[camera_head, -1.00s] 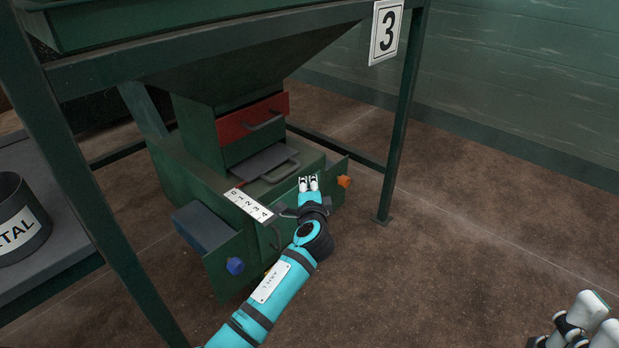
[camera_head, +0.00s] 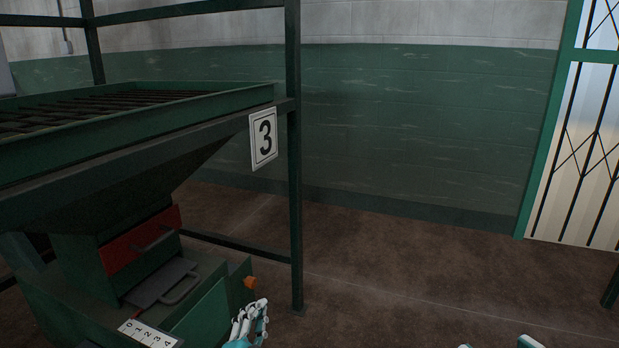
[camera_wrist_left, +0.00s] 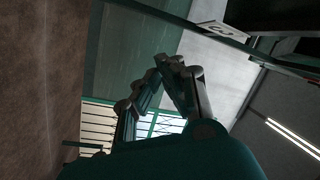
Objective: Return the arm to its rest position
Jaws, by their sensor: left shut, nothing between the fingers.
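My left gripper (camera_head: 257,318) shows at the bottom edge of the head view, just right of the green machine's lower box and its orange knob (camera_head: 250,282). Its fingers are shut and hold nothing; most of the arm is below the frame. In the left wrist view the gripper fingers (camera_wrist_left: 160,68) close together in front of the far wall, a barred gate and the ceiling, with no object between them. Only small white and teal bits of my right arm (camera_head: 528,342) show at the bottom edge; its gripper cannot be made out.
The green hopper stand (camera_head: 296,200) with the "3" sign (camera_head: 263,139) fills the left. Under it are a red panel (camera_head: 125,250), a grey handled plate (camera_head: 170,285) and a numbered scale (camera_head: 150,335). Brown floor (camera_head: 420,280) is open to the right, before a green wall and a barred gate (camera_head: 580,150).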

